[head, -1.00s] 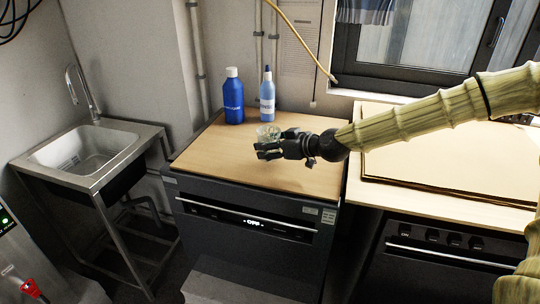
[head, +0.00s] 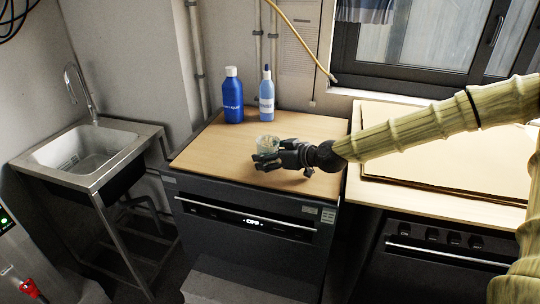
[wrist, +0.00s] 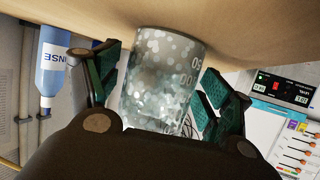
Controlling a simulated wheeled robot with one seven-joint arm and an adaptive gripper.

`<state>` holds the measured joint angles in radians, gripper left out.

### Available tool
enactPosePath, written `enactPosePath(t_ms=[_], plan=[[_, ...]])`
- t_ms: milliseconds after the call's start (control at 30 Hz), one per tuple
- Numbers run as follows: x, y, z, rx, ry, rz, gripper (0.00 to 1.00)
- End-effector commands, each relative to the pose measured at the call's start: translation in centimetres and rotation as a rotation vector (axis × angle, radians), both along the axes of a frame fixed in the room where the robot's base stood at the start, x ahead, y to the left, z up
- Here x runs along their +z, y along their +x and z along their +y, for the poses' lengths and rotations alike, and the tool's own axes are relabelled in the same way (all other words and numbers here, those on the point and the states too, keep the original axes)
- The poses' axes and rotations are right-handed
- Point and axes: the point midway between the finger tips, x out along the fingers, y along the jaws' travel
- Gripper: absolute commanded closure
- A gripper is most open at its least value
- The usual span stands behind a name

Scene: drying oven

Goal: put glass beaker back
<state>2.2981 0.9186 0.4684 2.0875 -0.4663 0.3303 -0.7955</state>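The clear glass beaker (head: 267,142), with white volume marks, is upright over the wooden top (head: 215,150) of the dark drying oven (head: 255,262). In the wrist view the beaker (wrist: 160,80) stands between the green-padded fingers of my gripper (wrist: 160,90), and I see pale speckled reflections in its glass. Its base is at or very near the wood; exact contact is hard to tell.
A dark blue bottle (head: 232,95) and a light blue rinse bottle (head: 267,95) stand behind the beaker. A sink (head: 90,150) is on the left. A second counter with a flat board (head: 440,170) is on the right. The oven top's left part is bare.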

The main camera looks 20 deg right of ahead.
Motion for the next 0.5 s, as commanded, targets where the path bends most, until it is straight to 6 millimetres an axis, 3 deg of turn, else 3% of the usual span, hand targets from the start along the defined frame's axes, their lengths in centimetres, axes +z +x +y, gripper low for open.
enactPosePath(t_ms=[500], plan=[[0.65,-0.72,-0.54,-0.001,0.000,0.000,0.19]])
